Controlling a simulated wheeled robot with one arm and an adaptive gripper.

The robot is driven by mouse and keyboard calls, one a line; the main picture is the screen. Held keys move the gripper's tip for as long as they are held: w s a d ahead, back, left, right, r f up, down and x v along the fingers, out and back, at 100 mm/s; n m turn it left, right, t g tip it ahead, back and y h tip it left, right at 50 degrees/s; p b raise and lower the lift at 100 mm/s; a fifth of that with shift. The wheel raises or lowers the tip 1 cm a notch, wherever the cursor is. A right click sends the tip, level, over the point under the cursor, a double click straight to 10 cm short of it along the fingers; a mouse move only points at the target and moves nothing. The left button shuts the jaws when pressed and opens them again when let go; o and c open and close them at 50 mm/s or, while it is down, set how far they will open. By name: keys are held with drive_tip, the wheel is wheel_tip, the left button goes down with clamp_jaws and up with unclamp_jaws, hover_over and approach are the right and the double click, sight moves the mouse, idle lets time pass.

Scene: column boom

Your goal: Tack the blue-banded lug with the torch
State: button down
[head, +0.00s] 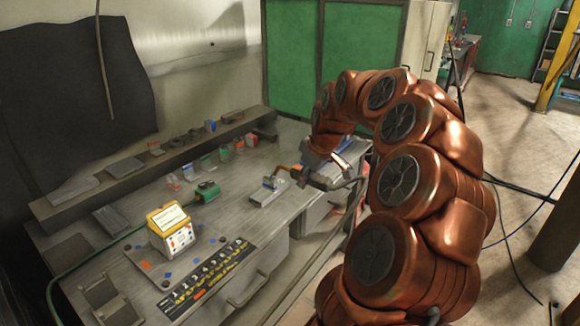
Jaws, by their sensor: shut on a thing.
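A small block with blue on it (270,182), which looks like the blue-banded lug, stands on a grey metal plate (264,198) near the workbench's right end. My gripper (304,177) is just right of the plate, at the end of my copper-coloured arm. It is shut on a thin tool with an orange-brown neck (286,168), which looks like the torch. The neck reaches left over the plate, near the blue part. At this size I cannot tell whether the tip touches the lug. My gripper and arm hide part of the tool.
The grey workbench (130,235) holds a yellow-topped box with a screen (171,230), a green tool (204,192) and a numbered strip (208,280). A raised back shelf (85,190) carries small parts. Green panels (292,60) stand behind. Open floor lies at right.

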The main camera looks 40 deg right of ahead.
drive_tip(key=shift+w, duration=0.35)
drive_tip(key=shift+w+f, duration=0.3)
drive_tip(key=shift+f, duration=0.2)
drive_tip(key=shift+x, duration=2.2)
drive_tip(key=shift+w+f+b, duration=0.35)
drive_tip(key=shift+f+b, duration=0.2)
drive_tip(key=shift+r, duration=0.1)
idle(1.2)
drive_tip(key=shift+w+d+p+v, duration=0.1)
drive_tip(key=shift+w+p+v, duration=0.1)
drive_tip(key=shift+v, duration=1.95)
drive_tip(key=shift+w+d+p+v, duration=0.1)
drive_tip(key=shift+w+v, duration=0.05)
drive_tip(key=shift+v, duration=2)
drive_tip(key=shift+r, duration=0.15)
